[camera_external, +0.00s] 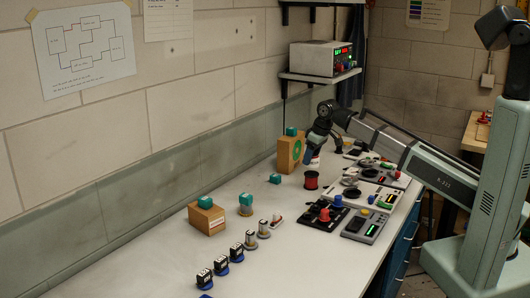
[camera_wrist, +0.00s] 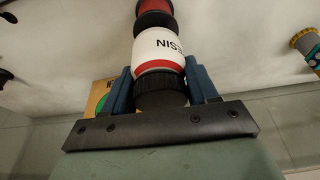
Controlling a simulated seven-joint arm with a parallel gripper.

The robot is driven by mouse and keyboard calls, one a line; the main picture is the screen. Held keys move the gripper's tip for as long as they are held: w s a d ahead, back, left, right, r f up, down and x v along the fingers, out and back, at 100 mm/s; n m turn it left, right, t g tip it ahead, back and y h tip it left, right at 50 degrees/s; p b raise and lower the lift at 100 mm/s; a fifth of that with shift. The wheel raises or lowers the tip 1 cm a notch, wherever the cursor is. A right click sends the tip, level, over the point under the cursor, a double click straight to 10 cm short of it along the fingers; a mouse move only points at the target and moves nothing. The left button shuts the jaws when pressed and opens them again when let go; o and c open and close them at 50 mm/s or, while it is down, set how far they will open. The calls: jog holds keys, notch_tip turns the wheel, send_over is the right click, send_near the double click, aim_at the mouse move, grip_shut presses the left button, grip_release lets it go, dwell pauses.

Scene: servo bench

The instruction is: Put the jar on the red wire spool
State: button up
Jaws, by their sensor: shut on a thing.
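The jar (camera_wrist: 158,45) is white with a red band and a black ribbed lid, and dark lettering shows on its side. My gripper (camera_wrist: 160,76) is shut on its lid end, with one blue finger on each side. In the external view my gripper (camera_external: 309,154) points down over the bench, and only a small part of the jar (camera_external: 316,157) shows beside the fingers. The red wire spool (camera_external: 311,181) stands on the bench just below. In the wrist view the spool's red part (camera_wrist: 154,5) shows past the jar's far end. I cannot tell whether they touch.
A cardboard box with a green ring (camera_external: 290,155) stands close behind my gripper. Black and grey control panels (camera_external: 365,224) lie right of the spool. The bench's front left is clear.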

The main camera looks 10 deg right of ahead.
jog(key=shift+f, duration=1.15)
jog(key=shift+f, duration=0.15)
jog(key=o, duration=1.4)
jog(key=v, duration=1.2)
